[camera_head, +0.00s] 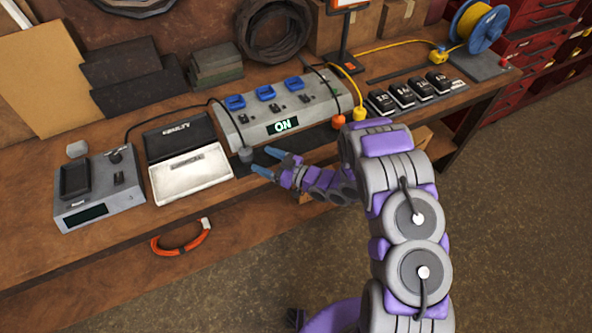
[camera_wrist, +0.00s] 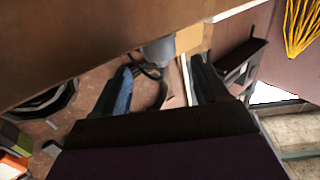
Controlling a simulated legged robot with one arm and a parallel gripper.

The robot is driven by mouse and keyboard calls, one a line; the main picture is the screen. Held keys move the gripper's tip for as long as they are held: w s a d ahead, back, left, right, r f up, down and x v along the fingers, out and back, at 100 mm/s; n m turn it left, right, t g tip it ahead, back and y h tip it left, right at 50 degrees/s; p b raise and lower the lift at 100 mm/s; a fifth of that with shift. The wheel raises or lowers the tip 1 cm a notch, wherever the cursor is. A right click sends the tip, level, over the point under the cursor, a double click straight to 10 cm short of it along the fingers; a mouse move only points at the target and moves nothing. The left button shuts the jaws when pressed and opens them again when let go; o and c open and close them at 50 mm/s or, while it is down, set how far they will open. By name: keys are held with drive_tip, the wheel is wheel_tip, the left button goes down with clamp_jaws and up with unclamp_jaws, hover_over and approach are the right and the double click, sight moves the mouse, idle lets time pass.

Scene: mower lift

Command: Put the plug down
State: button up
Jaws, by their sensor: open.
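A small grey plug (camera_head: 246,155) on a thin black cable is at the front left of the long grey power box (camera_head: 285,110), whose display reads ON. My gripper (camera_head: 268,163) is open, its blue fingers spread just right of the plug. In the wrist view, the plug (camera_wrist: 160,50) shows just beyond and between the fingertips (camera_wrist: 165,76), with dark cable behind it. The fingers appear apart from the plug. I cannot tell whether the plug's base touches the surface under it.
Left of the plug, an open case (camera_head: 190,172) and a grey device with a display (camera_head: 98,192) stand on the wooden workbench (camera_head: 60,140). Black battery packs (camera_head: 420,88), a yellow cable and a blue reel (camera_head: 478,25) are to the right.

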drive_tip(key=p+v, duration=0.1)
drive_tip(key=v, duration=1)
drive_tip(key=shift+d, duration=0.1)
